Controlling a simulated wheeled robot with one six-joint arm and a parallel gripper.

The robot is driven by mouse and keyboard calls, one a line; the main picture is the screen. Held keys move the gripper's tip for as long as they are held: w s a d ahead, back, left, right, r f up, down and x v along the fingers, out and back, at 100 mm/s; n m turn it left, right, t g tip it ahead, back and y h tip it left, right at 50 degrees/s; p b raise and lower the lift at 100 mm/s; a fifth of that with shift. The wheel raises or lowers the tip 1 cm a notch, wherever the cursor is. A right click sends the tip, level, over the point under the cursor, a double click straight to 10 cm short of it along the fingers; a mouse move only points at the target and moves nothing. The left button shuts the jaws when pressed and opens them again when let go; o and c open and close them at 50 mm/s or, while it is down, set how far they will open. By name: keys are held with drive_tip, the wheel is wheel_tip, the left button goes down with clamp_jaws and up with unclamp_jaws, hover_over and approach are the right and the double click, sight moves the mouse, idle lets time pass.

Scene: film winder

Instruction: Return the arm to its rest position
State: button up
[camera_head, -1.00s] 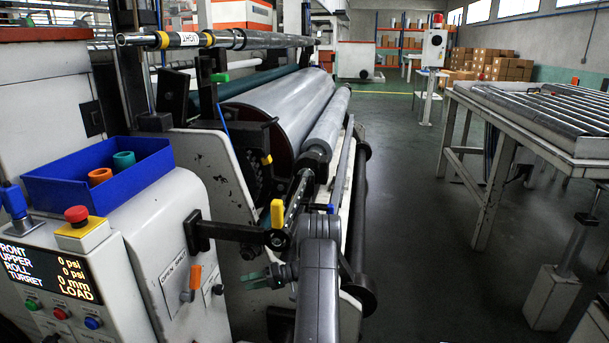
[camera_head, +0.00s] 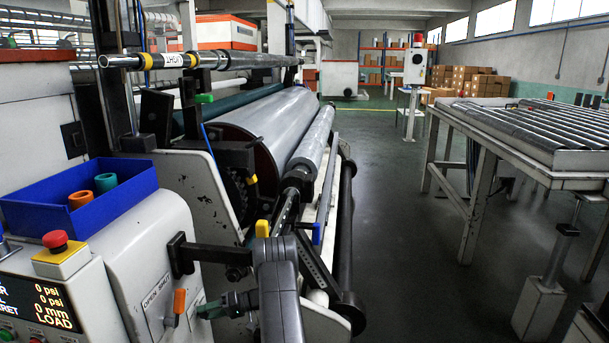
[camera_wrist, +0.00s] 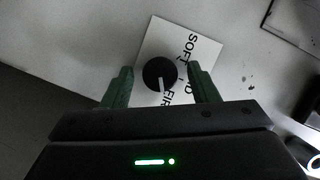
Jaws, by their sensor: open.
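A black round knob (camera_wrist: 155,73) with a white pointer line sits on a white plate (camera_wrist: 150,38) reading "SOFT" and a partly hidden second word. The knob appears between the fingertips in the picture; I cannot tell the gap in depth.
An orange-handled lever (camera_head: 179,301) stands left of my gripper. A blue bin (camera_head: 95,198) with rings and a red stop button (camera_head: 55,240) are further left. A large film roll (camera_head: 265,130) lies behind. A roller table (camera_head: 540,135) is at right, with clear floor (camera_head: 400,250) between.

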drive_tip(key=shift+d, duration=0.1)
drive_tip(key=v, duration=1.3)
drive_tip(key=x, duration=1.2)
drive_tip(key=shift+s+a, duration=0.1)
drive_tip(key=shift+a, duration=0.2)
drive_tip(key=n+t, duration=0.2)
drive_tip(key=n, duration=0.1)
drive_tip(key=n+t+h, duration=0.1)
drive_tip(key=n+t, duration=0.1)
drive_tip(key=n, duration=0.2)
drive_tip(key=s+n+t+h, duration=0.1)
drive_tip(key=n+t, duration=0.2)
drive_tip(key=n, duration=0.1)
drive_tip(key=shift+a, duration=0.4)
drive_tip(key=shift+s+n+t+b, duration=0.15)
drive_tip(key=shift+n+t+b, duration=0.8)
drive_tip(key=shift+n, duration=0.85)
drive_tip(key=shift+d+t, duration=0.1)
drive_tip(key=shift+t, duration=0.15)
